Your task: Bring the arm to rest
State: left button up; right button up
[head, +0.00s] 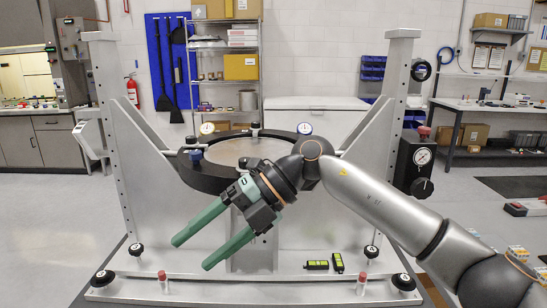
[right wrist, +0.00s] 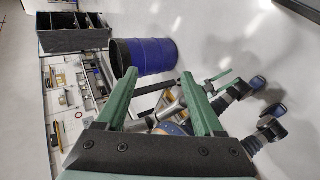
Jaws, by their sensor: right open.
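My right arm (head: 385,205) reaches in from the right of the head view, in front of the mirror fixture. Its gripper (head: 193,253) has two green fingers, spread apart and pointing down and left, with nothing between them. The same open fingers show in the right wrist view (right wrist: 159,74). The round mirror (head: 245,152) sits in a dark ring behind the gripper and is partly hidden by it. My left gripper is not in the head view. Green and dark parts (right wrist: 238,90) at the right of the wrist view may belong to it; I cannot tell.
The fixture's grey frame (head: 122,170) has an upright on each side. Two small black-and-yellow blocks (head: 317,265) lie on its base. A box with a gauge (head: 414,165) stands at right. The wrist view shows a blue drum (right wrist: 145,55) and a dark open bin (right wrist: 75,36).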

jog(key=w+d+f+m+t+p, duration=0.1)
jog(key=w+d+f+m+t, duration=0.1)
jog(key=d+f+m+t, duration=1.05)
jog(key=w+d+f+m+t+p, duration=0.15)
jog(key=f+m+t, duration=0.7)
jog(key=m, duration=1.05)
jog(key=s+d+f+m+g+h, duration=0.3)
jog(key=s+d+f, duration=0.3)
jog(key=s+f, duration=0.4)
jog(key=s+d+f+m+g+h, duration=0.3)
jog(key=s+d+f+g+h, duration=0.2)
jog(key=s+f, duration=0.6)
jog(key=shift+d+f+p, duration=0.4)
jog(key=shift+d+f, duration=0.2)
jog(key=shift+d, duration=0.6)
